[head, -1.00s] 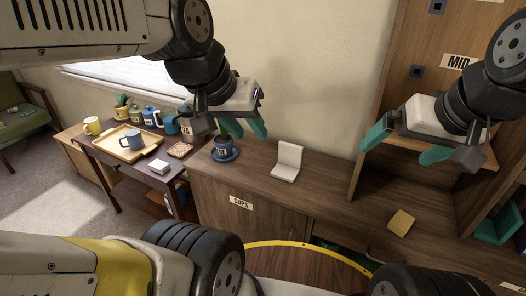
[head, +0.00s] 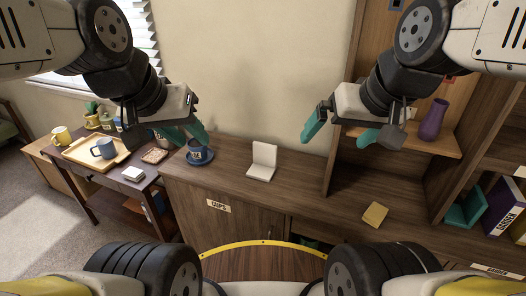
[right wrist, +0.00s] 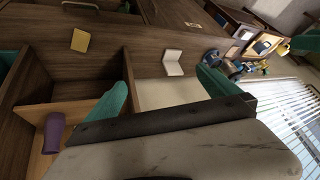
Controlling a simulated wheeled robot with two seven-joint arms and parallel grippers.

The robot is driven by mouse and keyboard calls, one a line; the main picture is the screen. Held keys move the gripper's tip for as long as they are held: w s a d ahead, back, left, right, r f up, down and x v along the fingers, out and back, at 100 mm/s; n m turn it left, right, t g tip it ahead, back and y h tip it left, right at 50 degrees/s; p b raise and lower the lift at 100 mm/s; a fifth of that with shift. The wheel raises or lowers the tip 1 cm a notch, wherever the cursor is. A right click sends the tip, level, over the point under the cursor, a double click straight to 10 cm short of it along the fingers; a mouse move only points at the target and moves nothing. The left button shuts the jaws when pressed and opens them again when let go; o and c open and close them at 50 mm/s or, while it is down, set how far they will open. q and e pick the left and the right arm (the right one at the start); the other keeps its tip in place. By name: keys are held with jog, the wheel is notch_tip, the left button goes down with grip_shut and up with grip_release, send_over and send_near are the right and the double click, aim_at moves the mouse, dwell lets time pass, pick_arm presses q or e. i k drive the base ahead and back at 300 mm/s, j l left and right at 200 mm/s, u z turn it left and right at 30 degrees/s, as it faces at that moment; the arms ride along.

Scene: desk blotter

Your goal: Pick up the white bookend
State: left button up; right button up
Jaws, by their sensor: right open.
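The white bookend (head: 263,161), an L-shaped piece with an upright plate and a flat foot, stands on the wooden counter (head: 225,180) near the wall. It also shows in the right wrist view (right wrist: 173,62). My right gripper (head: 341,131) is open and empty, above and to the right of the bookend; its two teal fingers are wide apart. In the right wrist view the bookend appears between the fingers, well beyond them. My left gripper (head: 185,134) has its teal fingers apart and nothing between them, above the blue cup (head: 197,154), left of the bookend.
The blue cup stands on a saucer left of the bookend. A yellow block (head: 375,214) lies on the counter to the right. A shelf unit with a purple vase (head: 433,119) rises at the right. A side table holds a wooden tray (head: 75,153) with a mug.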

aim_at(264, 167)
jog(key=i+l+u, duration=0.1)
jog(key=l+u, duration=0.15)
jog(key=u, duration=0.15)
jog(key=i+l+u, duration=0.1)
jog(key=l+u, duration=0.15)
jog(key=u, duration=0.2)
jog(key=l+u, duration=0.4)
jog(key=i+j, duration=0.05)
